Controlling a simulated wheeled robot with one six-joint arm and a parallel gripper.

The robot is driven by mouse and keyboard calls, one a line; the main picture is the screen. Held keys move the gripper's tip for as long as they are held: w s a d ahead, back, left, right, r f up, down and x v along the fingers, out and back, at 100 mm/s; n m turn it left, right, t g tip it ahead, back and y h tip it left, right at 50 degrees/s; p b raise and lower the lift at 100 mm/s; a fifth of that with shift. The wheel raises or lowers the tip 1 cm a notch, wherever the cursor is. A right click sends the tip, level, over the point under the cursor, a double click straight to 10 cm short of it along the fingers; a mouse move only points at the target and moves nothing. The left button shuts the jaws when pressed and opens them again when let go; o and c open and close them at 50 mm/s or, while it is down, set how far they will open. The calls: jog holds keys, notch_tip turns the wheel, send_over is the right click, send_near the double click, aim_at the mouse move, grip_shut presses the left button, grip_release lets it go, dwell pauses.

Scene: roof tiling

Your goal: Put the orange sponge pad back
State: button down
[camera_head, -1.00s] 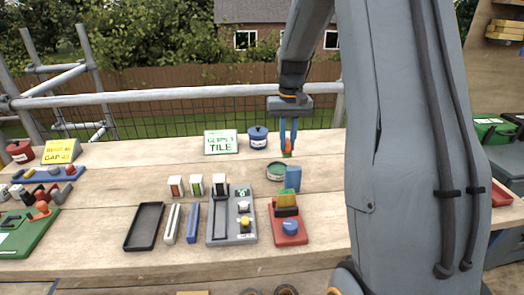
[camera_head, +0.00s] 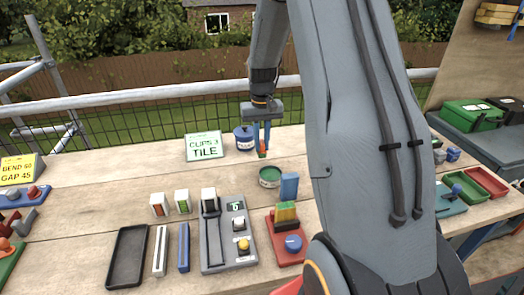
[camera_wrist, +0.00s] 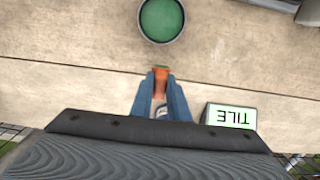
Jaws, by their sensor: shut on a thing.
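My gripper (camera_head: 262,146) is shut on the orange sponge pad (camera_head: 263,154), which hangs point-down between the two blue fingers. In the wrist view the pad (camera_wrist: 160,78) shows orange with a green end, held between the fingertips (camera_wrist: 160,90). The gripper is above the back of the bench, behind an open round pot with a green inside (camera_head: 270,175); the pot also shows in the wrist view (camera_wrist: 162,18). The pad and pot are apart. A blue upright block (camera_head: 289,186) stands right of the pot.
A blue lidded tin (camera_head: 243,138) and a "CLIPS 3 TILE" sign (camera_head: 204,146) stand left of the gripper. In front are a grey device (camera_head: 215,250), a red base with a blue knob (camera_head: 285,260) and a black tray (camera_head: 128,256). Bare bench lies left of the pot.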

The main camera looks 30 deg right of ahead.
aim_at(262, 151)
jog(key=shift+f+p, duration=0.4)
jog(key=shift+f, duration=1.5)
jog(key=shift+f, duration=0.2)
jog(key=c, duration=1.7)
grip_release()
jog(key=shift+r, duration=0.1)
notch_tip(262, 151, up, 12)
jog(key=b, duration=0.3)
jog(key=s+a+f+n, duration=0.1)
jog(key=s+a, duration=0.4)
jog(key=s, duration=0.2)
jog(key=s+a+f+n, duration=0.1)
jog(key=s+a+f, duration=0.1)
jog(key=s+a, duration=0.4)
jog(key=s+a+f+n, duration=0.1)
jog(key=s+a+f, duration=0.1)
jog(key=s+a, duration=0.4)
jog(key=shift+s+f+t, duration=0.2)
jog(key=shift+s+t, duration=0.2)
jog(key=shift+s, duration=1.35)
